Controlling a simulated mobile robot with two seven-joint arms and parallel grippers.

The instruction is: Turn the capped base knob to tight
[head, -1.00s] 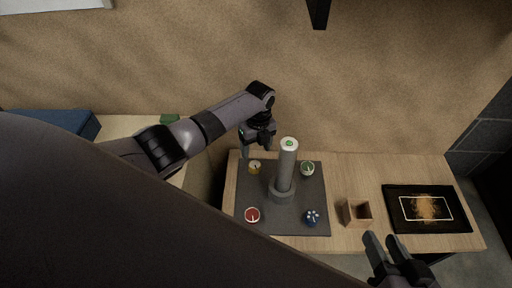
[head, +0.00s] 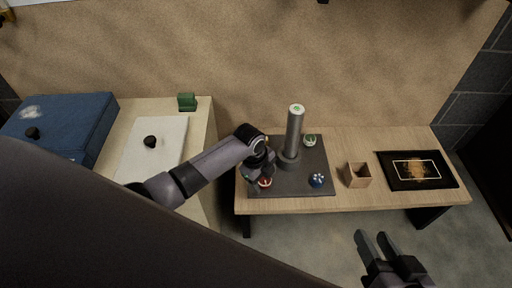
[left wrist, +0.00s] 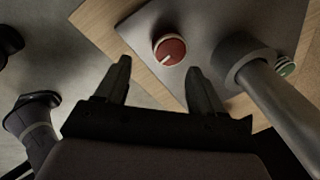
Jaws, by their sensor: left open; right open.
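A dark grey base plate (head: 290,188) lies on the wooden table and carries an upright grey post with a pale, green-marked cap (head: 296,108). Around the post are a red knob (head: 265,183), a green knob (head: 310,140) and a blue knob with white marks (head: 317,180). I cannot tell which is the capped base knob. My left gripper (head: 256,178) is open at the red knob. In the left wrist view the red knob (left wrist: 170,49), with a white pointer line, lies just beyond the fingertips (left wrist: 158,68), untouched. My right gripper (head: 374,233) is open and empty in front of the table.
A small open wooden box (head: 357,175) and a black tray with a framed brown patch (head: 417,170) stand right of the plate. A second surface at left holds a blue case (head: 62,122), a white board (head: 155,155) and a green object (head: 187,101). The post stands close to my left gripper.

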